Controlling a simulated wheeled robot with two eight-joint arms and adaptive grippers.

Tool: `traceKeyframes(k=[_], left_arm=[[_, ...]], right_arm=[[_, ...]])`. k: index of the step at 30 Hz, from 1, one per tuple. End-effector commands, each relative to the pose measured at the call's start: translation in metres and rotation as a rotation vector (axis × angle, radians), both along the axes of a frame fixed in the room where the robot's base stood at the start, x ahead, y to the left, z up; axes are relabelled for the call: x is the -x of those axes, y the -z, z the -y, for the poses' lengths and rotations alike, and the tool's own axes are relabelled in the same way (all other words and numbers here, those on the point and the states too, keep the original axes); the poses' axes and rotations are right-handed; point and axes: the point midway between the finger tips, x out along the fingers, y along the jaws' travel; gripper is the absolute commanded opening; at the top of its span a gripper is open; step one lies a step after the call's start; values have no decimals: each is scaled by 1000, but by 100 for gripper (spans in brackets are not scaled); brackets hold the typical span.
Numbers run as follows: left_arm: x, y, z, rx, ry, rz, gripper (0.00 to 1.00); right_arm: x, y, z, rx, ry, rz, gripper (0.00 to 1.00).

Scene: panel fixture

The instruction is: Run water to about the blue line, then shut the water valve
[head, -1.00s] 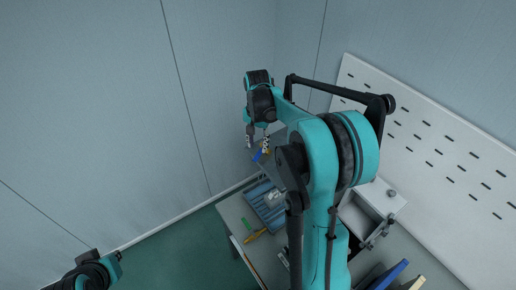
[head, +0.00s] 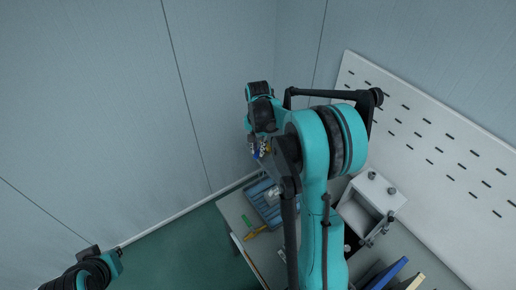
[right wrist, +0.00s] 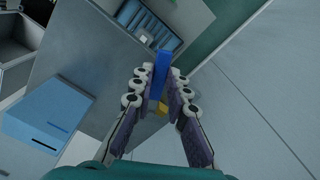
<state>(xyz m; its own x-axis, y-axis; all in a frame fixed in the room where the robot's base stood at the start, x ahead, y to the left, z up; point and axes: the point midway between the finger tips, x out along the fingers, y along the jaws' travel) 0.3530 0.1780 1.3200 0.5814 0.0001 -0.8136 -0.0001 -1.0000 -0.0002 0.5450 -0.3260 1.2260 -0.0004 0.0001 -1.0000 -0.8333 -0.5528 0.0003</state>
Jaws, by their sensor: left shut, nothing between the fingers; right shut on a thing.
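My right gripper (head: 260,151) hangs from its arm, small and partly hidden in the head view. In the right wrist view its two fingers (right wrist: 158,88) are closed on the sides of a slim blue bar (right wrist: 161,64). A small yellow piece (right wrist: 162,108) shows between the fingers, near the bar's lower end. I cannot tell whether the bar is the valve's handle. I cannot make out the blue line, a water level or running water. Part of my left arm shows at the bottom left of the head view, with its fingertips cut off.
A blue tray (head: 261,207) lies on the grey bench, near a yellow-handled tool (head: 256,232). A grey open box (head: 364,218) stands before the white pegboard (head: 420,130). A light blue box (right wrist: 48,115) shows at left in the wrist view. My right arm hides much of the bench.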

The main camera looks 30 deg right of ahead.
Motion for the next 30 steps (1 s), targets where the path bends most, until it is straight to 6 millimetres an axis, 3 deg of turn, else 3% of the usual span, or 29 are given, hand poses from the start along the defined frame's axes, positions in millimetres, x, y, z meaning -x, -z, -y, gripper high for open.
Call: traceKeyframes(k=[9,18,19,21,30], left_arm=[[0,17,0,0,0,0,0],[0,16,0,0,0,0,0],[0,16,0,0,0,0,0],[0,16,0,0,0,0,0],[0,16,0,0,0,0,0]], right_arm=[[11,1,9,0,-213,0,0],[11,0,9,0,-227,0,0],[11,0,9,0,-227,0,20],[11,0,9,0,-227,0,36],[11,-1,10,0,-226,0,36]])
